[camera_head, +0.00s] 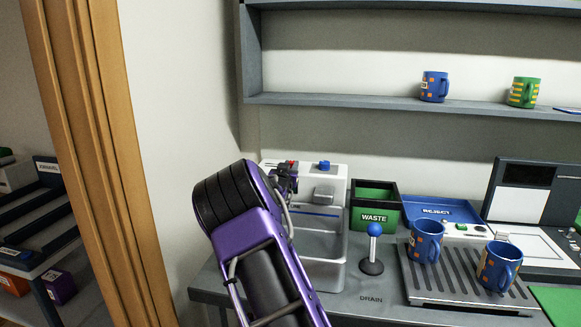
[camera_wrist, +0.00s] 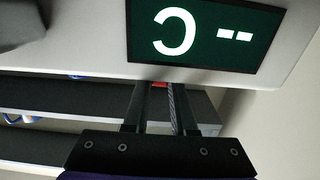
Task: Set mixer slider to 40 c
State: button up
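The white mixer unit (camera_head: 333,181) stands at the back left of the counter above a basin. My gripper (camera_head: 286,175) is at its upper left. A small red part (camera_head: 291,163), perhaps the slider's handle, shows beside the gripper. A dark green display (camera_wrist: 205,32) appears upside down and reads "-- C". The slider's track and scale are hidden.
A blue knob (camera_head: 324,165) tops the mixer. A blue-balled lever (camera_head: 373,246) stands right of the basin. Behind are a WASTE bin (camera_head: 375,218) and a blue REJECT tray (camera_head: 437,211). Blue mugs (camera_head: 426,241) stand on a grate (camera_head: 458,285). A shelf (camera_head: 350,101) hangs above.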

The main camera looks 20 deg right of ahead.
grip_shut()
dwell(1.0)
